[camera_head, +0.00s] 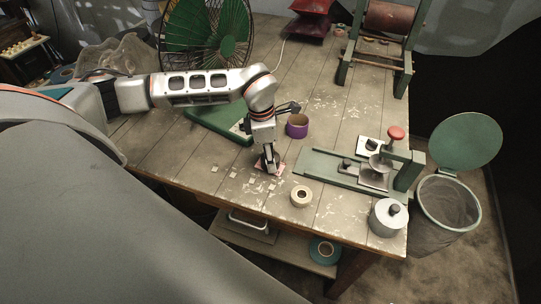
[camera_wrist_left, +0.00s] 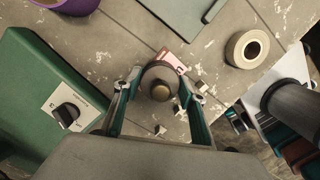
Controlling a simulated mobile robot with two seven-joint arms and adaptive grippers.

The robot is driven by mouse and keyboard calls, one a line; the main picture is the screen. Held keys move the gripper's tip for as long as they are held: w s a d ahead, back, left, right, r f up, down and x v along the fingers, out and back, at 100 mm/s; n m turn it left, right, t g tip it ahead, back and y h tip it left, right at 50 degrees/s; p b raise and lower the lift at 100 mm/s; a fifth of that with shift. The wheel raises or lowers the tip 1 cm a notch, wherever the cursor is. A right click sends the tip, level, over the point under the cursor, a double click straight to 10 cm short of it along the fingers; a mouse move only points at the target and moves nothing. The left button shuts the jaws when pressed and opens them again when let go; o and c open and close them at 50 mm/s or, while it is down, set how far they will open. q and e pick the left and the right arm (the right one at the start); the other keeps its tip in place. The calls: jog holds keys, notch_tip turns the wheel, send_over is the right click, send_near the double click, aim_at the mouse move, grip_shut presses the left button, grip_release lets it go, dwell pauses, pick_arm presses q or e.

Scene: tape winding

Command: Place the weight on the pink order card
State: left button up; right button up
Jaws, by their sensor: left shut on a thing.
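My left gripper (camera_head: 269,168) reaches down to the table top. In the head view the card's pink edge (camera_head: 283,168) shows beside the fingertips, while the weight is mostly hidden by the fingers. I cannot tell whether the weight touches the card. My right gripper is not in view.
Small paper pieces (camera_head: 233,174) lie about.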

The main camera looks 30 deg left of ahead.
pick_arm(q)
jog(key=o, duration=1.4)
jog(key=shift+o, duration=0.2)
jog(key=shift+r, duration=0.15)
notch_tip(320, 180, up, 12)
jog(key=a, duration=0.1)
jog(key=shift+s, duration=0.4)
